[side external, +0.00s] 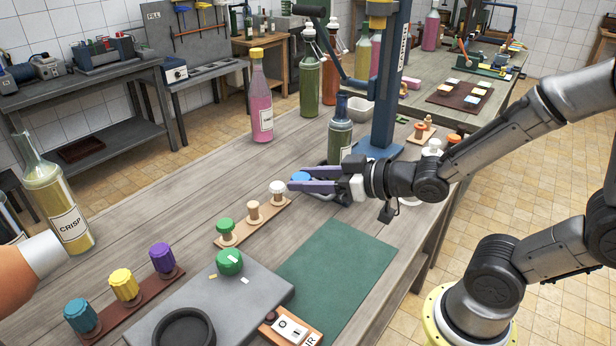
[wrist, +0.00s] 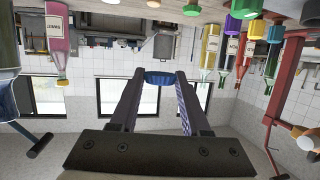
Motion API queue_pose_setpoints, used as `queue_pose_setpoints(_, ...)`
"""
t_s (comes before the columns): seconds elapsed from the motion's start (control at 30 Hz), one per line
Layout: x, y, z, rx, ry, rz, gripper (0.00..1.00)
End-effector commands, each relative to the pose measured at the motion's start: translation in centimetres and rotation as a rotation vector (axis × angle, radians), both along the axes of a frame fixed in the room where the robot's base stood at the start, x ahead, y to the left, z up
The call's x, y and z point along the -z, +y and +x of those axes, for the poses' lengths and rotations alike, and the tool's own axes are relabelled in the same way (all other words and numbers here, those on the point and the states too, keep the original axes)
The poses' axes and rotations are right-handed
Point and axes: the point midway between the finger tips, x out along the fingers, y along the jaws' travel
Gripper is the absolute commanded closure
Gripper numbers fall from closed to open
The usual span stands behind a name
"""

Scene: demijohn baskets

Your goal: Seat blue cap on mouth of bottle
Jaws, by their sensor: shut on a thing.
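My gripper (side external: 300,181) is shut on the blue cap (side external: 301,176), low over the wooden bench. In the wrist view, which looks upside down, the blue cap (wrist: 159,78) sits between the two fingertips. A dark green bottle (side external: 340,139) with a bluish neck and pale label stands upright just behind my gripper, by the blue press column. The gripper and cap are apart from its mouth, lower and to the left. A yellowish bottle labelled CRISP (side external: 66,205) stands at the left, with no cap visible. Which bottle the task names cannot be told.
A rack with green, tan and white caps (side external: 252,224) lies left of my gripper. A blue press column (side external: 386,85) rises behind it. A pink bottle (side external: 262,105) stands farther back. A green mat (side external: 340,268) and grey plate (side external: 215,300) lie in front. An orange-sleeved arm (side external: 22,275) enters left.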

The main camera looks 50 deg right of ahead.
Motion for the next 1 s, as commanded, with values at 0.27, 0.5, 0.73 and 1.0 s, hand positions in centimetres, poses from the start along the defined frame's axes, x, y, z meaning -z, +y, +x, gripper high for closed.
queue_pose_setpoints(0.27, -5.3, -3.7, 3.6, 0.089, -0.008, -0.001, 1.00)
queue_pose_setpoints(0.5, -11.0, -11.0, 6.0, 0.255, -0.006, -0.002, 1.00)
queue_pose_setpoints(0.73, -15.5, -17.2, 6.5, 0.383, -0.004, -0.003, 1.00)
queue_pose_setpoints(1.0, -17.6, -20.9, 6.2, 0.452, -0.002, 0.002, 1.00)
